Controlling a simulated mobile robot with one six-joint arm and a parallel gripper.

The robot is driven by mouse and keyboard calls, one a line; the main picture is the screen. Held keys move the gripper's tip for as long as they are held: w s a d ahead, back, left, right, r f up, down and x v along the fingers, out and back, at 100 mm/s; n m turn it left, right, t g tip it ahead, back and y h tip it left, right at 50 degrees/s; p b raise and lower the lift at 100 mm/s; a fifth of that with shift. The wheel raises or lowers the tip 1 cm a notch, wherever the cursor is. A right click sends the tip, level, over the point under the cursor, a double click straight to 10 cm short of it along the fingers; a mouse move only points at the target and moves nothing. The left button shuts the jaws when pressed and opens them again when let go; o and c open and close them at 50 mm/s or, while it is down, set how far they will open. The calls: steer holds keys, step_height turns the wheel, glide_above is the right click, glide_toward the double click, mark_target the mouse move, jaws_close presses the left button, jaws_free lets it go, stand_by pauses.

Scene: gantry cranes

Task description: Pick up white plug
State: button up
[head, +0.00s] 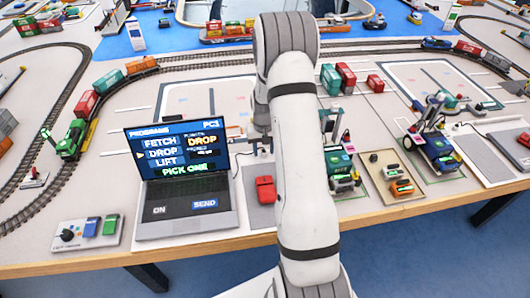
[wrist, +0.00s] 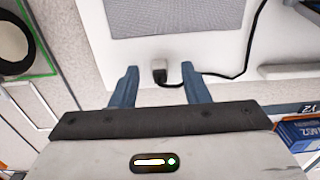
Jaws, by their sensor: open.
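In the wrist view, a small white plug (wrist: 158,66) with a dark lower part lies on the white surface, just below a grey mesh pad. A black cable (wrist: 245,62) runs from its dark part to the right and then up out of frame. My gripper (wrist: 159,69) is open, with one blue finger to the left of the plug and one to the right. Gaps show on both sides, and the jaws hold nothing. I cannot tell how high the fingertips are above the surface. In the head view my arm hides most of the gripper, and I cannot make out the plug.
In the head view a laptop (head: 185,210) stands left of my arm, with a red model vehicle (head: 265,190) beside it. Model cranes (head: 428,140) and small trays stand to the right. In the wrist view a blue box (wrist: 298,132) sits at lower right.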

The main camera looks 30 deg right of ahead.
steer(key=shift+f, duration=0.3)
steer(key=shift+c, duration=0.3)
jaws_close()
